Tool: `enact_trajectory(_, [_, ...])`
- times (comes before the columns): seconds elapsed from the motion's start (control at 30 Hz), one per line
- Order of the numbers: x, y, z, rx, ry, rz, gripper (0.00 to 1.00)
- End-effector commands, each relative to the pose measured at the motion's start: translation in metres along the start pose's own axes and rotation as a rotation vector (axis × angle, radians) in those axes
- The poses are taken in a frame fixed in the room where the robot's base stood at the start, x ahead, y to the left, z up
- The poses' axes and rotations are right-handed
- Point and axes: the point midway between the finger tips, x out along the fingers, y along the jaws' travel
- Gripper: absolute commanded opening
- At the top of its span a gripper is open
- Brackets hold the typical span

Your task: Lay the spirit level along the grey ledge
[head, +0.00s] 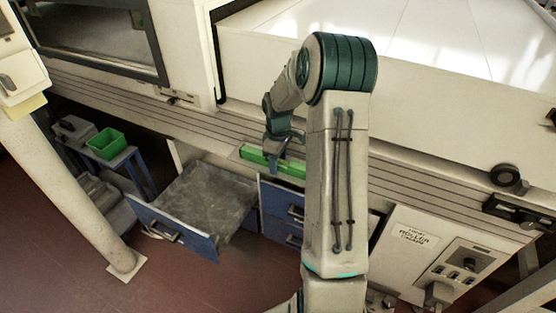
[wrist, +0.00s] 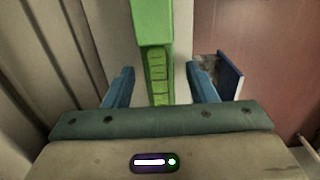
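The green spirit level (head: 290,168) lies lengthwise on a pale grey ledge (wrist: 118,40) along the side of the machine, above the blue drawers. In the wrist view the level (wrist: 153,25) runs away from me between my fingers. My gripper (wrist: 160,70) is open, with one blue finger on each side of the level and a visible gap on both sides. In the head view my gripper (head: 277,155) is right at the level and covers part of it. I cannot tell how high the fingertips are over the ledge.
A blue drawer (head: 205,190) stands pulled out below and left of the level; its front also shows in the wrist view (wrist: 230,75). A green bin (head: 105,143) sits on a blue stand further left. A pale post (head: 75,195) rises at the left. The ribbed machine wall is close behind.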

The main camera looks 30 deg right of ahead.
Motion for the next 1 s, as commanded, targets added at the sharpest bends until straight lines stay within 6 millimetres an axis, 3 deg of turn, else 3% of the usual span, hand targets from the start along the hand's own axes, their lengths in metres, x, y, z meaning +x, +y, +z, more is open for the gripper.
enact_trajectory(0.17, [-0.009,0.001,0.0,0.0,0.001,0.002,0.52])
enact_trajectory(0.6, [-0.097,0.001,0.0,0.001,0.002,0.003,0.52])
enact_trajectory(0.8, [-0.119,0.0,0.0,0.001,0.001,0.001,0.52])
enact_trajectory(0.93, [-0.131,-0.011,-0.001,0.015,-0.001,0.011,0.52])
enact_trajectory(1.0, [-0.14,-0.026,-0.001,0.04,-0.003,0.026,0.52])
